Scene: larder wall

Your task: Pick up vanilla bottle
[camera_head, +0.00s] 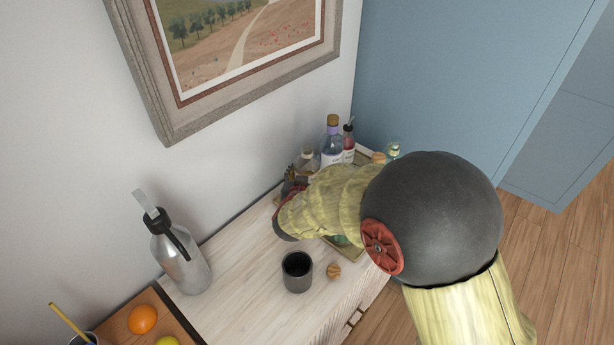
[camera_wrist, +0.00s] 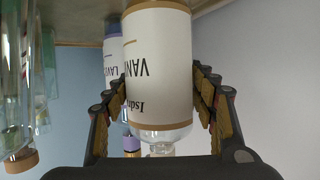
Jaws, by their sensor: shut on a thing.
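The vanilla bottle (camera_wrist: 158,70) fills the middle of the wrist view. It has a cream label with upside-down lettering and gold-brown bands, and a clear glass neck. My gripper (camera_wrist: 160,95) has its ridged fingers on both sides of it and is shut on it. In the head view my gripper (camera_head: 291,186) is at the back of the cabinet top by the wall, and my arm hides most of the bottle. Its base is cut off in the wrist view, so I cannot tell whether it touches the surface.
A dark cup (camera_head: 297,271), a small brown item (camera_head: 333,271) and a grey flip-top bottle (camera_head: 178,253) stand on the cabinet. An orange (camera_head: 142,319) lies at lower left.

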